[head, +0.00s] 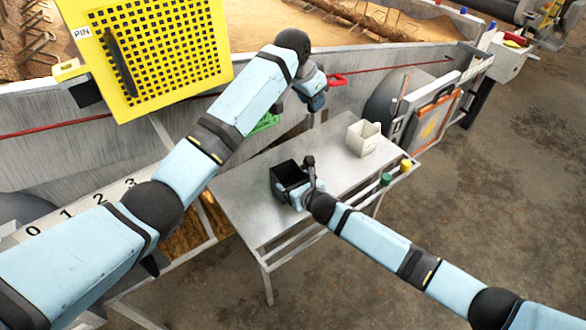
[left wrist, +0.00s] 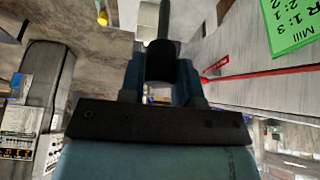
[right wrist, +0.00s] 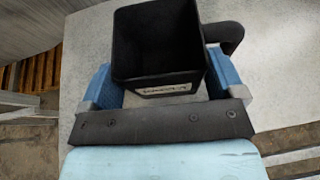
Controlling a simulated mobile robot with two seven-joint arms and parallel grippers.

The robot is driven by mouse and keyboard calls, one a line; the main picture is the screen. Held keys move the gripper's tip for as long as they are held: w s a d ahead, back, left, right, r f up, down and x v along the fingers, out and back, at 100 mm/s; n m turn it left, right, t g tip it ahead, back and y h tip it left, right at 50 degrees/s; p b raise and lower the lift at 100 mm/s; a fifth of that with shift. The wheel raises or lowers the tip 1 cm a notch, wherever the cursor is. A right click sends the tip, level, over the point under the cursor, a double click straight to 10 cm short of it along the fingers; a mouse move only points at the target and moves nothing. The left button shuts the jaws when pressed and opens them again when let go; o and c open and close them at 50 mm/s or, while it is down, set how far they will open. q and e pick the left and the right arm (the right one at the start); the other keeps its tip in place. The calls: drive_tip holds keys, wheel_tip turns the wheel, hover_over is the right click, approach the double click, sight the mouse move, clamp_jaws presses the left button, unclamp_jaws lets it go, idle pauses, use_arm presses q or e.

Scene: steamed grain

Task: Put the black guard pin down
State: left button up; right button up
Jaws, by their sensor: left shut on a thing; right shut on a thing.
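My left gripper (head: 315,92) is raised in front of the grey trough wall, to the upper left of the metal table. In the left wrist view it (left wrist: 160,75) is shut on a short black cylinder, the black guard pin (left wrist: 160,60). In the head view the pin is too small to tell from the fingers. My right gripper (head: 300,192) is at the table and shut around the black square jug (head: 285,172). In the right wrist view the jug (right wrist: 155,45) stands upright between the fingers (right wrist: 155,90), dark inside, its handle to the right.
The metal table (head: 255,205) has bare surface around the jugs. A white jug (head: 363,138) stands at its far right. A yellow perforated guard (head: 165,50), labelled PIN beside it, stands raised at upper left.

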use_arm(q)
drive_tip(key=s+a+f, duration=0.3)
drive_tip(key=a+f, duration=0.2)
drive_tip(key=f, duration=0.5)
approach(292, 163)
drive_tip(key=s+d, duration=0.2)
drive_tip(key=d, duration=0.1)
drive_tip(key=shift+n, duration=0.4)
drive_tip(key=shift+f, duration=2.05)
drive_tip(key=shift+f, duration=0.6)
drive_tip(key=o, duration=0.9)
drive_tip(key=v, duration=1.3)
drive_tip(key=shift+d+r, duration=0.2)
drive_tip(key=shift+d, duration=0.1)
